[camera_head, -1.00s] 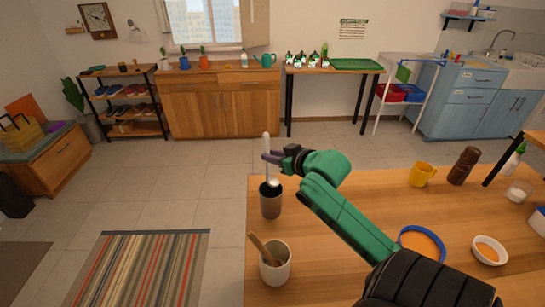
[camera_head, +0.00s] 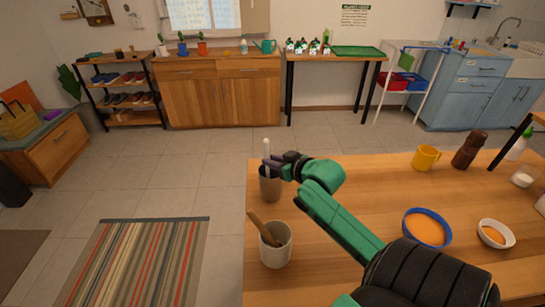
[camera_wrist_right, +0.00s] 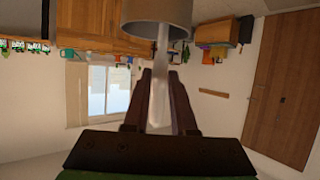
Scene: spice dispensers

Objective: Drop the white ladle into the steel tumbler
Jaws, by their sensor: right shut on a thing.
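The white ladle (camera_head: 266,147) is upright, with its handle top above my right gripper (camera_head: 274,161). My right gripper is shut on the ladle's handle, beside and just above the rim of the steel tumbler. The grey-brown steel tumbler (camera_head: 270,187) stands near the left edge of the wooden table. In the right wrist view, which is upside down, the ladle (camera_wrist_right: 159,90) runs between the two fingers into the mouth of the tumbler (camera_wrist_right: 157,12). The ladle's lower end is hidden inside the tumbler. My left gripper is not in view.
A pale cup (camera_head: 276,246) holding a wooden utensil stands in front of the tumbler. A blue-rimmed bowl (camera_head: 447,236), a white bowl (camera_head: 483,238), a yellow mug (camera_head: 426,158) and a brown grinder (camera_head: 469,150) stand on the right. The table between is mostly clear, apart from my arm.

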